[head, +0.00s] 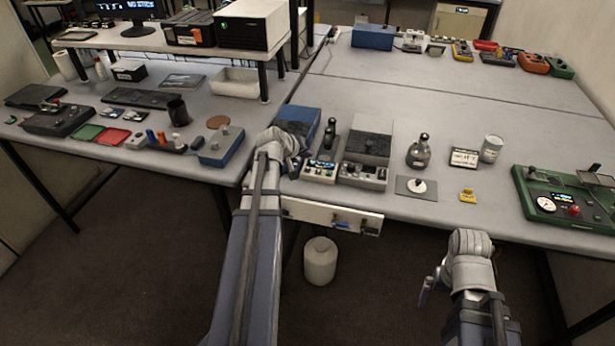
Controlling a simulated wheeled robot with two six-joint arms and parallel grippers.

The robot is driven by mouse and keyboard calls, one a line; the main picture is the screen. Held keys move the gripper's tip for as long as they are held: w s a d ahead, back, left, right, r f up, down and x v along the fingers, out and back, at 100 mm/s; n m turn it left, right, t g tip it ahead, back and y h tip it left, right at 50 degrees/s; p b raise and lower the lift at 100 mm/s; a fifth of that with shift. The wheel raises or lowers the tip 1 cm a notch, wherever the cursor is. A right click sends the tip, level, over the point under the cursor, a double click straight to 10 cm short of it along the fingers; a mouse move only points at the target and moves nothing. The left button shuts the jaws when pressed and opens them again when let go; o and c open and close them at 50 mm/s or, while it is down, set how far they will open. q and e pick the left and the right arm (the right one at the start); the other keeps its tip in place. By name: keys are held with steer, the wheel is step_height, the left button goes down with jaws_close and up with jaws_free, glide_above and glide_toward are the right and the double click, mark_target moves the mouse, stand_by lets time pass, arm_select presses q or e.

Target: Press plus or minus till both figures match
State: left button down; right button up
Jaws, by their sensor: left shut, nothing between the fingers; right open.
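A small control box with a pale front panel (321,170) stands at the front left of the right-hand table. It carries a small lit display and small buttons; the figures and any plus or minus marks are too small to read. My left gripper (297,163) is shut and empty, with its dark fingers close to the left side of this panel. I cannot tell whether it touches a button. My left wrist hides part of the blue-topped box (306,117) behind. My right gripper (428,288) is open and empty, low in front of the table edge.
A grey box (371,140) with a knobbed panel stands right of the control box. A green gauge unit (565,200) is at right.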

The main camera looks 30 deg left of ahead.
arm_select(q)
steer(key=shift+f+b, duration=1.2)
steer(key=shift+f, duration=0.6)
arm_select(e)
steer(key=shift+f, duration=1.75)
arm_select(q)
steer(key=shift+f+b, duration=0.4)
arm_select(e)
steer(key=shift+f, duration=0.4)
arm_select(q)
steer(key=shift+f+b, duration=0.35)
steer(key=shift+b, duration=0.05)
arm_select(e)
steer(key=shift+f, duration=0.35)
arm_select(q)
steer(key=shift+r, duration=0.1)
arm_select(e)
steer(key=shift+r, duration=0.1)
arm_select(q)
steer(key=shift+r+p, duration=0.7)
steer(key=shift+p, duration=0.15)
arm_select(e)
steer(key=shift+r, duration=0.7)
arm_select(q)
step_height(320, 180, up, 5)
steer(key=p, duration=0.5)
arm_select(e)
step_height(320, 180, up, 5)
